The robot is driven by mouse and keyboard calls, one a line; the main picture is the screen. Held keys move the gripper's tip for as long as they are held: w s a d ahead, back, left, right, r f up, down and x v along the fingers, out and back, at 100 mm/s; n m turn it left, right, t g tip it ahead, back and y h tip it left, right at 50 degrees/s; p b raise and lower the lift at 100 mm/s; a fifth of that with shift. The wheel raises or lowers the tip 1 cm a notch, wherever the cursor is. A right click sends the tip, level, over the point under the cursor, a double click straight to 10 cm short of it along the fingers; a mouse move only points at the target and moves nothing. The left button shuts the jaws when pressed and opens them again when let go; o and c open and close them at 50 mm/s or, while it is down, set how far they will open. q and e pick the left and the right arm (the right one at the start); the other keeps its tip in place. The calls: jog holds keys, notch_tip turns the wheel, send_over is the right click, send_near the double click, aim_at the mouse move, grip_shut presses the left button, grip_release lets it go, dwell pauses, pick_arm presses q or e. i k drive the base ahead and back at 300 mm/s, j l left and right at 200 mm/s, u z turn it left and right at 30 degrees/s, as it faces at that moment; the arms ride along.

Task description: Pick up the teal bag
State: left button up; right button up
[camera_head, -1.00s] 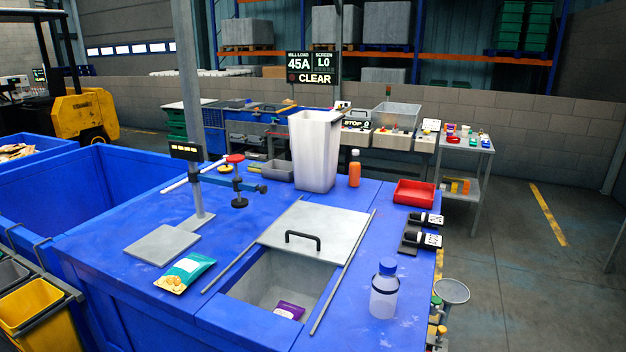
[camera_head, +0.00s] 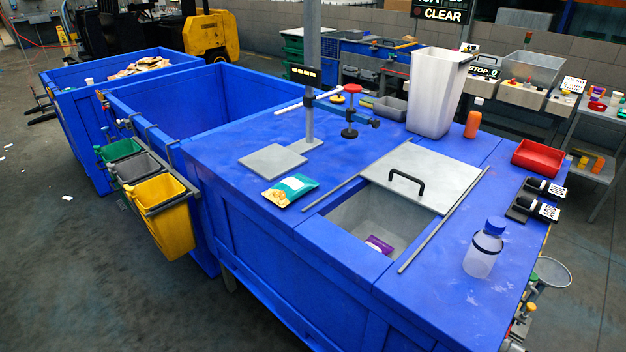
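The teal bag (camera_head: 290,190) lies flat on the blue worktop (camera_head: 225,160), near its front left edge. It is a teal and white pouch with a yellowish food picture at its lower left. It lies just in front of a flat grey plate (camera_head: 272,161) and left of the open hopper. Neither of my grippers shows in the view.
An open hopper (camera_head: 385,215) holds a purple packet (camera_head: 379,244); its grey lid (camera_head: 425,172) is slid back. A capped bottle (camera_head: 484,250), red tray (camera_head: 540,157) and white bin (camera_head: 437,92) stand on the worktop. Yellow (camera_head: 165,215), grey and green bins hang at the left.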

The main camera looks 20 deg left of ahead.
aim_at(288, 190)
jog(key=i+j+z, duration=0.1)
jog(key=j, duration=0.4)
jog(key=i+j+z, duration=0.1)
jog(key=j, duration=0.4)
jog(key=i+j+z, duration=0.1)
jog(key=j, duration=0.45)
jog(key=i+j, duration=0.1)
jog(key=j, duration=0.4)
jog(key=z, duration=0.05)
